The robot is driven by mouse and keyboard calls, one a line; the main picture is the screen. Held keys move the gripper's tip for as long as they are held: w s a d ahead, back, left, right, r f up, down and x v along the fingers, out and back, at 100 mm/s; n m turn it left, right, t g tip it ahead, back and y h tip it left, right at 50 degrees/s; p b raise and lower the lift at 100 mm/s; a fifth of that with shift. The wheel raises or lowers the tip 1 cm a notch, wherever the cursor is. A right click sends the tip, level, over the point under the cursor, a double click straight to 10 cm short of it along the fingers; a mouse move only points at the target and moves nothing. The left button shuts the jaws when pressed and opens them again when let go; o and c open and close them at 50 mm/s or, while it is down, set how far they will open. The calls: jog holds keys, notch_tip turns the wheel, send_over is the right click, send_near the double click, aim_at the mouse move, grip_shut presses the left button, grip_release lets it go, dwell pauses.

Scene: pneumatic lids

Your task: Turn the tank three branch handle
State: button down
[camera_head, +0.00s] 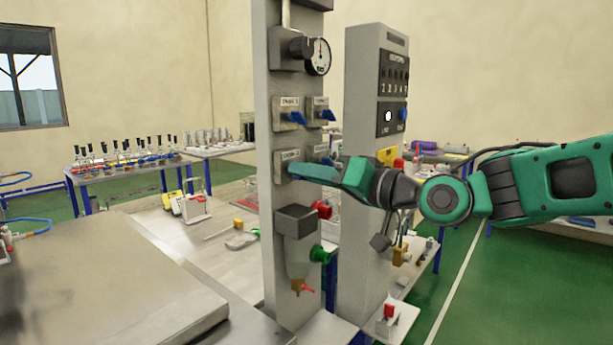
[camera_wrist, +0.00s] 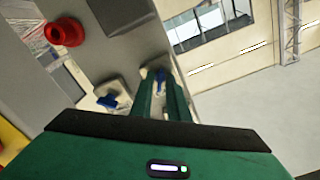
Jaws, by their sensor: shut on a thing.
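My gripper (camera_head: 296,172) reaches in from the right and is at the lower left plate (camera_head: 283,161) on the grey column, one of several plates with blue handles. In the wrist view, the two green fingers (camera_wrist: 163,92) are shut on a blue handle (camera_wrist: 160,76) in front of a pale plate. In the head view that handle is hidden by the fingers. A neighbouring blue handle (camera_wrist: 108,102) shows left of the fingers. The upper plates carry blue handles (camera_head: 297,118) and (camera_head: 327,115). The plate labels are too small to read surely.
A pressure gauge (camera_head: 319,57) sits above the plates. Below are a dark-topped grey box (camera_head: 295,222), a red knob (camera_head: 322,209) and a green knob (camera_head: 319,254). A second grey column (camera_head: 368,270) with a panel stands close behind my gripper.

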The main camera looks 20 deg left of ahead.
jog(key=shift+w+d+m+t, duration=0.15)
jog(key=shift+w+d+m, duration=0.1)
jog(key=shift+m, duration=0.4)
jog(key=shift+w+d+m+t, duration=0.1)
jog(key=shift+w+m+t, duration=0.1)
jog(key=shift+m, duration=0.45)
jog(key=shift+f, duration=0.1)
jog(key=c, duration=2)
grip_release()
jog(key=shift+s+a, duration=0.1)
jog(key=shift+s+a, duration=0.1)
jog(key=shift+s, duration=0.1)
jog(key=v, duration=1)
jog(key=shift+w+d, duration=0.1)
jog(key=shift+d, duration=0.35)
